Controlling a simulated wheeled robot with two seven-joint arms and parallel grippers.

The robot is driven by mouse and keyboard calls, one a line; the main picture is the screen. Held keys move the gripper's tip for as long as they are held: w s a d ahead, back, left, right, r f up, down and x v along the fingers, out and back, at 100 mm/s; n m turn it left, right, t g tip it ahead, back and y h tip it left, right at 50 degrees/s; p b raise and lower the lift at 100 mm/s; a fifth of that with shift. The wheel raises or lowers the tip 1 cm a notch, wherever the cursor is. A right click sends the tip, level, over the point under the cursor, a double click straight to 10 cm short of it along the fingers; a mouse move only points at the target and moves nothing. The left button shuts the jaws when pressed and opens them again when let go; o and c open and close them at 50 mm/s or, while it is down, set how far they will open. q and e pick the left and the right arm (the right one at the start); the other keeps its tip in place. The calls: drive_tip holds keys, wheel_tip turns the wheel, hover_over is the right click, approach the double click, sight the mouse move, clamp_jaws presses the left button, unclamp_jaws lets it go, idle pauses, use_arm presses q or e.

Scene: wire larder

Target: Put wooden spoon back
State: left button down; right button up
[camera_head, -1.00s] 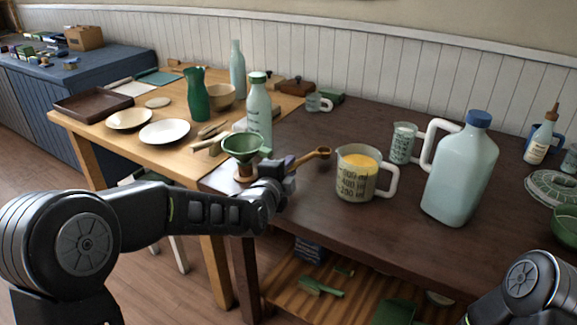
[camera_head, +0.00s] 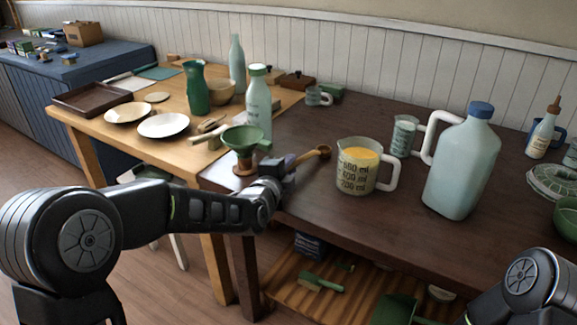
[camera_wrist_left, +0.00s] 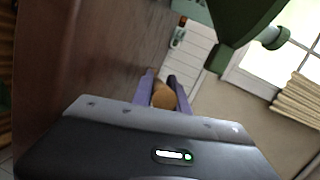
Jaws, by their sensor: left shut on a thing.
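The wooden spoon (camera_head: 317,153) shows in the head view beyond my left gripper (camera_head: 286,165), its bowl end pointing right toward the measuring jug. My left gripper is shut on the spoon, low over the front left part of the dark table. In the left wrist view, the brown spoon (camera_wrist_left: 163,96) sits between the purple fingers of my left gripper (camera_wrist_left: 162,88). I cannot tell whether the spoon touches the table. My right gripper is out of view; only part of my right arm shows at the lower right.
A green funnel (camera_head: 241,139) on a wooden stand is close beside the left gripper, with a green-capped bottle (camera_head: 258,105) behind. A measuring jug (camera_head: 357,167) with yellow contents and a large blue-capped jug (camera_head: 461,165) stand to the right.

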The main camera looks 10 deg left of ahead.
use_arm(q)
drive_tip(key=shift+f, duration=0.15)
drive_tip(key=c, duration=1.2)
unclamp_jaws()
drive_tip(key=shift+s, duration=0.1)
drive_tip(key=p+v, duration=0.1)
drive_tip(key=v, duration=0.6)
drive_tip(key=shift+s+a, duration=0.15)
drive_tip(key=shift+s, duration=0.15)
